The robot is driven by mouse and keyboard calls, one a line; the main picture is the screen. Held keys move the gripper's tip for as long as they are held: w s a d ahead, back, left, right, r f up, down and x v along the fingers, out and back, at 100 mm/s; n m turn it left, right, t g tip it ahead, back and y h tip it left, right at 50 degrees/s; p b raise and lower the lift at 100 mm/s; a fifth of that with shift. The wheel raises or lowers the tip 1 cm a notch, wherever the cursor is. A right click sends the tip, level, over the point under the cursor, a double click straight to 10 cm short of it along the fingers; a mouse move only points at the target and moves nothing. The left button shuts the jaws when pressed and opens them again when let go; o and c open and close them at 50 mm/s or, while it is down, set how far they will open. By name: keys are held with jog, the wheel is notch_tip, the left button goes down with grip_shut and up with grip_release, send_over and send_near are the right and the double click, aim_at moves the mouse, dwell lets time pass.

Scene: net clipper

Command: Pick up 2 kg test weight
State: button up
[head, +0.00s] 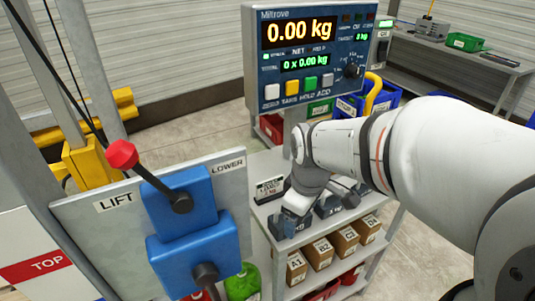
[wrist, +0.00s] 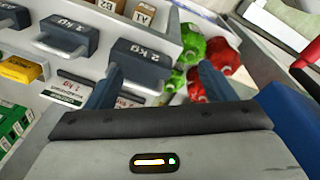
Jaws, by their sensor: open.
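The 2 kg test weight (wrist: 143,56) is a dark blue-grey block with a handle and a white "2 KG" label. In the wrist view it lies ahead of my gripper (wrist: 158,70), mostly between the two fingertips. The left fingertip overlaps its left end in the picture; I cannot tell whether they touch. The right fingertip is clear of it. The jaws are open and empty. In the head view the weight (head: 284,224) shows at the near end of the shelf, partly under my gripper (head: 297,207).
Similar dark weights (wrist: 66,36) stand in a row beside it. Cardboard boxes (head: 297,267) fill the shelf below. A black label card (head: 270,188) stands behind. The scale display (head: 305,50) reads 0.00 kg. A lift lever panel (head: 165,225) stands at left; red and green items (wrist: 205,55) lie lower right.

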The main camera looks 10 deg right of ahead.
jog(key=w+n, duration=0.2)
jog(key=n, duration=0.1)
jog(key=w+f+n+p, duration=0.1)
jog(key=w+n, duration=0.2)
jog(key=n, duration=0.1)
jog(key=w+f+n+g+p, duration=0.1)
jog(key=w+n, duration=0.1)
jog(key=n, duration=0.1)
jog(key=shift+w+d+f+n, duration=0.15)
jog(key=shift+d+f+n, duration=0.05)
jog(key=shift+n, duration=0.2)
jog(key=shift+w+f+n+p, duration=0.35)
jog(key=shift+w+n+p, duration=0.05)
jog(key=shift+n, duration=0.4)
jog(key=f, duration=0.7)
jog(key=shift+s+a+f+p, duration=0.2)
jog(key=shift+a+f+p, duration=0.15)
jog(key=shift+f+p, duration=0.05)
jog(key=c, duration=1.6)
grip_shut()
jog(key=shift+w+r, duration=0.15)
jog(key=shift+w, duration=0.05)
